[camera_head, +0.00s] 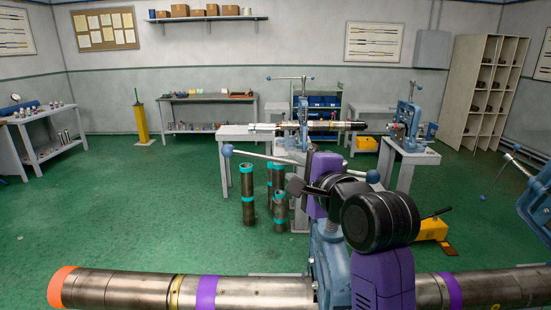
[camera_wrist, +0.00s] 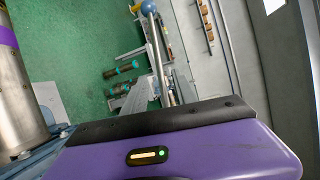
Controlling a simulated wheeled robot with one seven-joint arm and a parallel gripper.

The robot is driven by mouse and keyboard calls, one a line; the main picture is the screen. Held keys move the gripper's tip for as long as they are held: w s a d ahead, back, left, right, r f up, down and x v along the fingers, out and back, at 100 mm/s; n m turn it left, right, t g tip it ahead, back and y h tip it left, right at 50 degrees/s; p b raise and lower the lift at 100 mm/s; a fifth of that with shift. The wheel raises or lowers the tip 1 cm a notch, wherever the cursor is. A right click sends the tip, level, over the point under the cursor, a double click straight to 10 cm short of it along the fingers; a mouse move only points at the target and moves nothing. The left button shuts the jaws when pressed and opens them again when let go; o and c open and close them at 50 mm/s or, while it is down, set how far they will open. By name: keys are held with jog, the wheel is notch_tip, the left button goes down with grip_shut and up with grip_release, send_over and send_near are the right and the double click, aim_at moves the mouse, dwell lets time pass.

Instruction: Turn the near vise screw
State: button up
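The near vise (camera_head: 331,262) is a blue frame around a long steel pipe (camera_head: 140,288) with an orange end and purple bands. Its screw handle is a thin grey bar with blue ball ends (camera_head: 227,150) across the top. In the wrist view, the handle bar (camera_wrist: 159,55) runs from a blue ball down behind the black edge of my purple gripper body. My purple and black arm covers much of the vise top. My gripper (camera_head: 312,188) is at the handle's middle, partly behind my arm. Its fingertips are hidden, so I cannot tell if they grip the bar.
A second vise (camera_head: 303,112) holding a pipe stands on a grey bench behind. Another blue vise (camera_head: 408,120) is on a bench further right, and part of one shows at the right edge (camera_head: 538,200). Upright pipes (camera_head: 248,195) stand on the floor. Green floor at left is clear.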

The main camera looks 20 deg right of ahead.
aim_at(288, 163)
jog(key=shift+w+a+f+p, duration=0.1)
jog(key=shift+w+f+p, duration=0.15)
jog(key=shift+w, duration=1.1)
jog(key=shift+w+a+f+p, duration=0.1)
jog(key=shift+w+f+p, duration=0.1)
jog(key=shift+w, duration=1.15)
jog(key=shift+d, duration=0.1)
jog(key=shift+c, duration=0.4)
grip_shut()
